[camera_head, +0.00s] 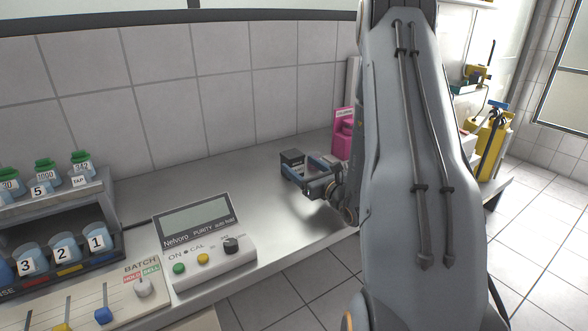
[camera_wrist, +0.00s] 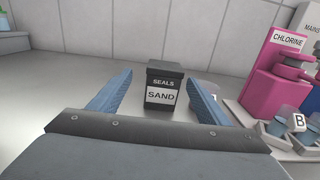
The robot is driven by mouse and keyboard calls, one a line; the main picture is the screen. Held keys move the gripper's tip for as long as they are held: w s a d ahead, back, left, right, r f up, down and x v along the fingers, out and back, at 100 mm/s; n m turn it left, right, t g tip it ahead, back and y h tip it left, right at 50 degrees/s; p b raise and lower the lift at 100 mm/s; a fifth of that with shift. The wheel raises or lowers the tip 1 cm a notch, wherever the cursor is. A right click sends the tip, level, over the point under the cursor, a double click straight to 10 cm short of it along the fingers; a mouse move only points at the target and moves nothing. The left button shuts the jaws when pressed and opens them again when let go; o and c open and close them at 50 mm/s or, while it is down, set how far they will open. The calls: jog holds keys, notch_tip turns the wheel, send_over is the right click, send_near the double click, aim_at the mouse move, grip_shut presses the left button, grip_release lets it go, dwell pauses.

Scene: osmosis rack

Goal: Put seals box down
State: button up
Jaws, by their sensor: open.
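The seals box (camera_wrist: 164,84) is a small dark box with a lid and a label reading "SEALS" and "SAND". It stands upright on the grey bench top (camera_wrist: 75,85) in the wrist view. It also shows in the head view (camera_head: 292,157), just beyond my gripper. My gripper (camera_wrist: 160,95) is open, its two blue fingers on either side of the box with a gap visible on each side. In the head view, my gripper (camera_head: 308,168) is low over the bench, partly hidden by my arm.
A pink chlorine dispenser (camera_wrist: 275,68) stands to the right of the box, with small cups on a tray (camera_wrist: 268,135) in front. In the head view, a Nelvoro purity meter (camera_head: 205,240) and a rack of numbered cups (camera_head: 60,245) are on the left. Bare bench lies between meter and box.

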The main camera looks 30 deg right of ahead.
aim_at(292, 153)
jog(key=shift+w+r+p, duration=0.15)
jog(key=shift+w+p, duration=0.15)
jog(key=shift+w, duration=0.6)
jog(key=w, duration=0.1)
jog(key=w+p, duration=0.1)
jog(key=w+r+p, duration=0.1)
jog(key=w, duration=0.1)
jog(key=shift+w+d, duration=0.1)
jog(key=shift+d, duration=0.15)
jog(key=shift+w, duration=0.45)
jog(key=c, duration=1.3)
jog(key=shift+c, duration=0.2)
